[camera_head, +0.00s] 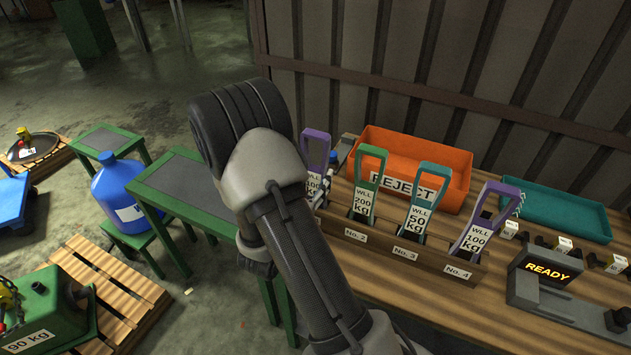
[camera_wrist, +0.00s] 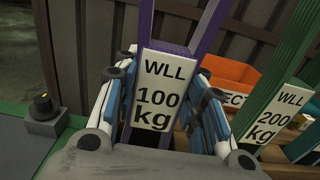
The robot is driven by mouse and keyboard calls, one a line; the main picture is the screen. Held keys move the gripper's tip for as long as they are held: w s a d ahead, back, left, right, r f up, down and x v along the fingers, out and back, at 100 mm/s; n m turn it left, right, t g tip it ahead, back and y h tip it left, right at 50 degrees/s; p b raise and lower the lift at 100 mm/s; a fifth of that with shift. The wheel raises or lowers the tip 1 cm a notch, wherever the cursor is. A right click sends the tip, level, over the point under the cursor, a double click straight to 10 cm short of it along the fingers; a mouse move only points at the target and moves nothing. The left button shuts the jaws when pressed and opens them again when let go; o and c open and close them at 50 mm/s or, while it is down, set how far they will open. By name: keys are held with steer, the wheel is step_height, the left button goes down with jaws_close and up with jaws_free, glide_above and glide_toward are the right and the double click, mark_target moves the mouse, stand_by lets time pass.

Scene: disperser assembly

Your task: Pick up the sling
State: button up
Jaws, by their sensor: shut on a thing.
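My gripper (camera_wrist: 163,76) is shut on a purple sling tagged "WLL 100 kg" (camera_wrist: 155,95), with a finger on each side of its white tag. The same sling (camera_head: 315,146) shows in the head view at the left end of the rack, partly hidden by my arm. I cannot tell whether its lower end is clear of the slot. To its right stand a green "WLL 200 kg" sling (camera_head: 367,168), a teal "WLL 50 kg" sling (camera_head: 428,184) and a second purple "WLL 100 kg" sling (camera_head: 488,212). The green sling also shows in the wrist view (camera_wrist: 292,70).
The wooden rack (camera_head: 425,256) has slots marked No. 2 to No. 4. Behind it are an orange "REJECT" bin (camera_head: 440,160) and a teal tray (camera_head: 553,212). A "READY" display (camera_head: 546,271) stands at the right. A corrugated wall (camera_head: 420,60) closes off the back.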

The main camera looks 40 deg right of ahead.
jaws_close()
steer(key=shift+r, duration=0.15)
